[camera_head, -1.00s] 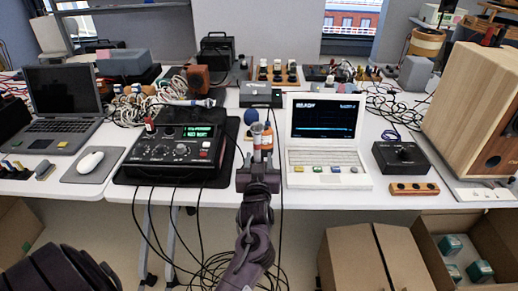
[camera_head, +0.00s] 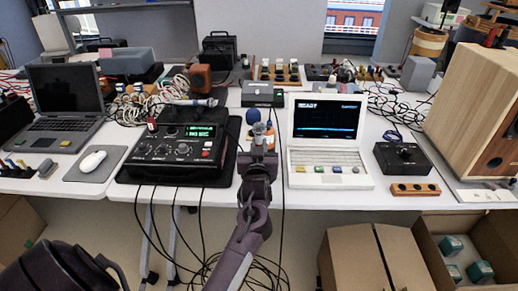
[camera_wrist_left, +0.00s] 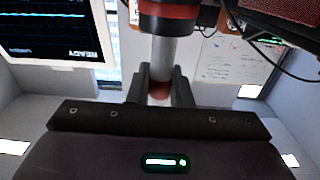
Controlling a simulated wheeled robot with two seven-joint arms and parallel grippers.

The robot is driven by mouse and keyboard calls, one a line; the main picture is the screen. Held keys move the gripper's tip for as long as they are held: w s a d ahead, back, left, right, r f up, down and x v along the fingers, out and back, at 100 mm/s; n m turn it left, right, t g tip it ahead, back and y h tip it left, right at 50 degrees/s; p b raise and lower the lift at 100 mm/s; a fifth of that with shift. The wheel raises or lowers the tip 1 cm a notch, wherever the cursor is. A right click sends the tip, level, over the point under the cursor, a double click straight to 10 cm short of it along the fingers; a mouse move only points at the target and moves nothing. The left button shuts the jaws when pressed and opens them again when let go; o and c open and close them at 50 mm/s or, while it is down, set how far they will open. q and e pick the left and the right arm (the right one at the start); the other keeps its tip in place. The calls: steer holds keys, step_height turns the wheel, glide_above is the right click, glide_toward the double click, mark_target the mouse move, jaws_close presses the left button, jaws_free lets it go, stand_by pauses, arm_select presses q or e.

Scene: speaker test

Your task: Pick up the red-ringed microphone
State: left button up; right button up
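My left gripper (camera_head: 259,135) is at the middle of the table's front part, between the black recorder box and the white laptop. In the left wrist view, a grey cylindrical handle (camera_wrist_left: 163,58) runs down between its two fingers (camera_wrist_left: 161,88), close to both. A black part with a red ring (camera_wrist_left: 168,14) joins the handle at the top edge, which fits the red-ringed microphone. Whether the fingers press on the handle is unclear. In the head view the hand hides most of this microphone. My right gripper is not in view.
The black recorder box (camera_head: 178,150) stands close left, the white laptop (camera_head: 328,158) close right. Another microphone (camera_head: 200,102) lies behind the recorder. Cables hang below the front edge.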

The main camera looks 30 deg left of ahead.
arm_select(q)
jaws_close()
steer(key=shift+r, duration=0.1)
